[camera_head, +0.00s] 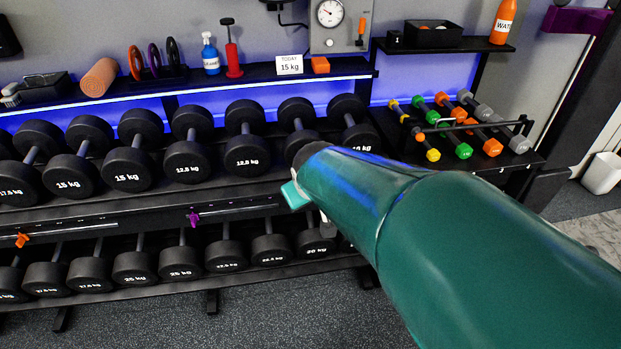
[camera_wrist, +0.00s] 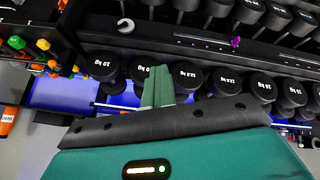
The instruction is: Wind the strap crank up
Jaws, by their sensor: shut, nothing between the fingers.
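My gripper (camera_wrist: 158,78) shows in the wrist view as two teal fingers pressed together, with nothing between them. They point toward the dumbbell rack. In the head view my teal arm hides most of the gripper. I cannot surely pick out the strap crank. A grey piece with an open, hook-like end (camera_wrist: 125,25) sits by the rack rail in the wrist view, apart from my fingers. A small grey part (camera_head: 327,228) shows just below my arm's end in the head view; I cannot tell whether it is the same piece.
The dumbbell rack (camera_head: 60,217) holds two rows of black dumbbells. A purple clip (camera_head: 193,218) and an orange clip (camera_head: 21,240) sit on its rail. Small coloured dumbbells (camera_head: 463,150) lie at right. A dial box (camera_head: 340,40) hangs above. The floor (camera_head: 190,329) in front is clear.

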